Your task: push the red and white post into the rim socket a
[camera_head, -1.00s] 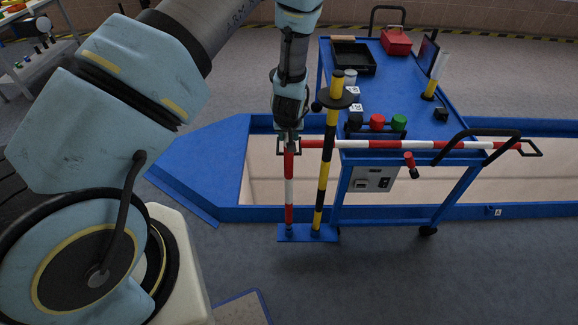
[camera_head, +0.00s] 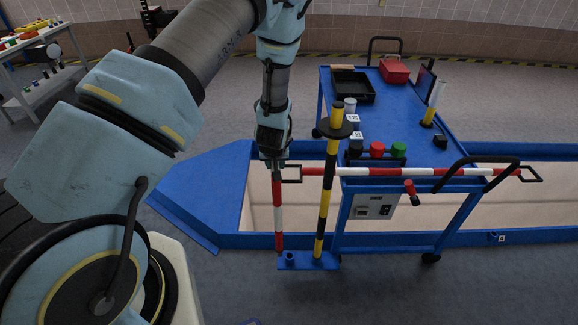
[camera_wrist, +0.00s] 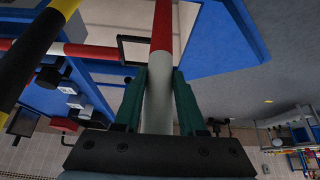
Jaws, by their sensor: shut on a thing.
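The red and white post (camera_head: 278,212) hangs upright under my gripper (camera_head: 275,163). My gripper is shut on its top end. In the wrist view the post (camera_wrist: 161,35) runs between the two green fingers of my gripper (camera_wrist: 158,78). The post's lower end shows just left of an empty round socket (camera_head: 289,258) on a small blue base plate and appears clear of it. A small white "A" label (camera_head: 502,238) is on the blue rim (camera_head: 465,240) at the right, beside a small blue fitting (camera_head: 492,236). The fitting's opening is too small to make out.
A yellow and black post (camera_head: 325,190) stands on the base plate (camera_head: 318,263), close right of the held post. A horizontal red and white bar (camera_head: 450,172) with black end loops crosses before the blue cart (camera_head: 395,115).

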